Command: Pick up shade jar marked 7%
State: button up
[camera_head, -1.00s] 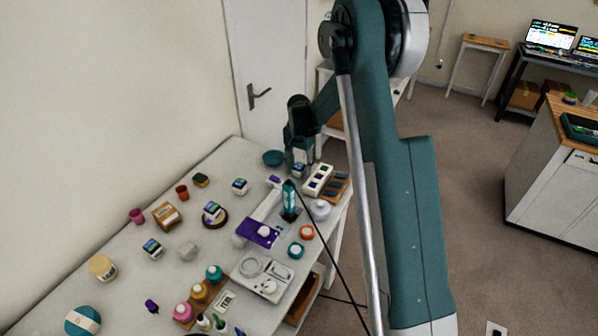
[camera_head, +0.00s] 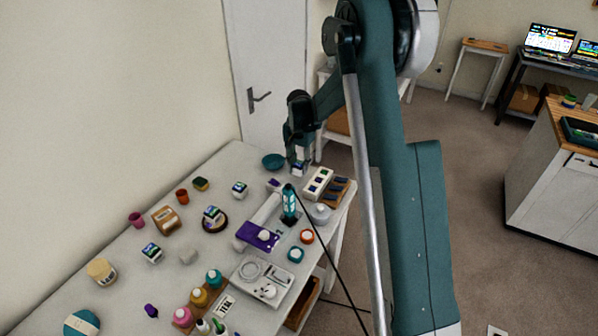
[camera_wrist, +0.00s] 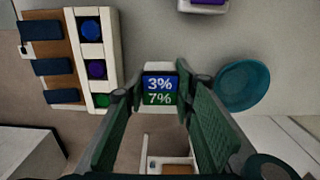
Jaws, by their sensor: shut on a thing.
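A small jar (camera_wrist: 160,88) sits between my gripper's fingers, its lid label reading 3% on blue and 7% on green in the wrist view. My gripper (camera_wrist: 160,95) is shut on this jar. In the head view my gripper (camera_head: 299,158) is over the far end of the white table, with the held jar (camera_head: 298,170) low between its fingers. Whether the jar clears the tabletop is hard to tell. Similar small jars stand at the table's middle (camera_head: 239,189), on a dark round base (camera_head: 213,217) and nearer left (camera_head: 151,252); their labels are too small to read.
A teal bowl (camera_wrist: 243,85) is right of the jar in the wrist view. A white rack with coloured wells (camera_wrist: 94,60) and a wooden tray with dark pads (camera_wrist: 55,60) are on the left. A teal bottle (camera_head: 290,205) stands nearer on the crowded table.

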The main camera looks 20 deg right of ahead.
aim_at(299, 164)
notch_tip(299, 164, up, 7)
jog(key=shift+f, duration=0.1)
dwell(0.3)
